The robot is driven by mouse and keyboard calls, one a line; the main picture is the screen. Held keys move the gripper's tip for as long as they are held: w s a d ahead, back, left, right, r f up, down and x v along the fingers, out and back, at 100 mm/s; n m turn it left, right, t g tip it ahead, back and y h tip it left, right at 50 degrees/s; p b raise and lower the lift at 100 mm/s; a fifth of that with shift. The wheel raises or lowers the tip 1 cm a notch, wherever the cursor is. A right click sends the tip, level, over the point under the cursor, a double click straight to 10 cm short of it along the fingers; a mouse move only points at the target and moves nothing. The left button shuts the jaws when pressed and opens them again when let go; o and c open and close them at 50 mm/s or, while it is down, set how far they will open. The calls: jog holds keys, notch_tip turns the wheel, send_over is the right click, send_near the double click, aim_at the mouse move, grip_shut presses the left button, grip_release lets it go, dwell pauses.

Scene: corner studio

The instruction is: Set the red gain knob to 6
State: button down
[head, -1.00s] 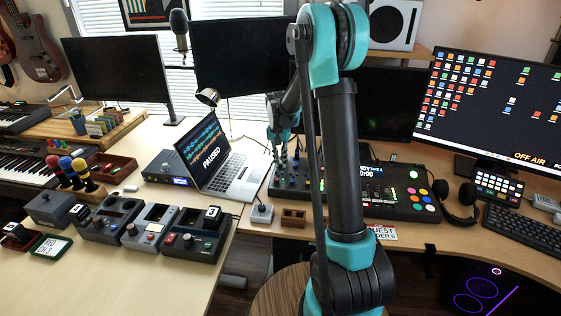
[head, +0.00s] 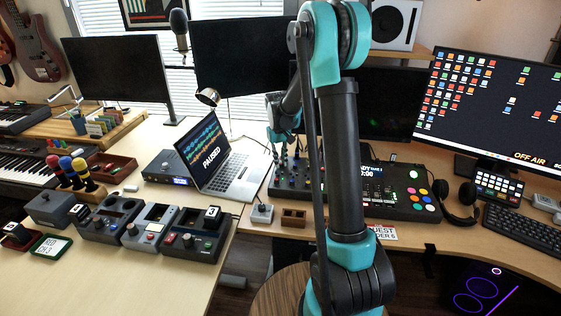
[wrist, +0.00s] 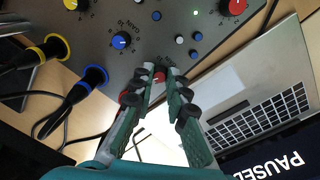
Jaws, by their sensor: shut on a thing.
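The red gain knob (wrist: 159,78) shows between the fingertips of my gripper (wrist: 161,76) in the wrist view, on a grey mixer panel (wrist: 188,15). My gripper is shut on the knob from both sides. The fingers cover most of the knob, so its pointer and the numbers around it cannot be read. In the head view the mixer (head: 290,183) stands right of the laptop, with my gripper reaching down over it; my own arm hides part of the mixer and the fingertips are too small to make out.
A blue knob (wrist: 121,40), a yellow knob (wrist: 71,4) and another red knob (wrist: 237,7) sit on the panel. Plugs with blue, yellow and red rings and black cables enter its edge. The open laptop (head: 235,178) stands close beside the mixer.

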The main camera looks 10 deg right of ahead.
dwell(0.4)
jog(key=c, duration=1.5)
grip_release()
jog(key=r, duration=1.2)
jog(key=shift+s+a, duration=0.1)
jog(key=shift+a, duration=0.25)
jog(key=s+d+f+m+t, duration=0.1)
jog(key=s+f, duration=0.2)
jog(key=s, duration=0.7)
jog(key=s+d+f+t, duration=0.1)
jog(key=s+f, duration=0.3)
jog(key=s, duration=0.6)
jog(key=s+d+f+m+t, duration=0.1)
jog(key=s+d+f+t, duration=0.1)
jog(key=s, duration=0.8)
jog(key=shift+s+d+f+m+y, duration=0.15)
jog(key=shift+d+f, duration=0.15)
jog(key=shift+f, duration=0.2)
jog(key=shift+s+d+f+m+y, duration=0.15)
jog(key=shift+d+f, duration=0.1)
jog(key=shift+f, duration=0.25)
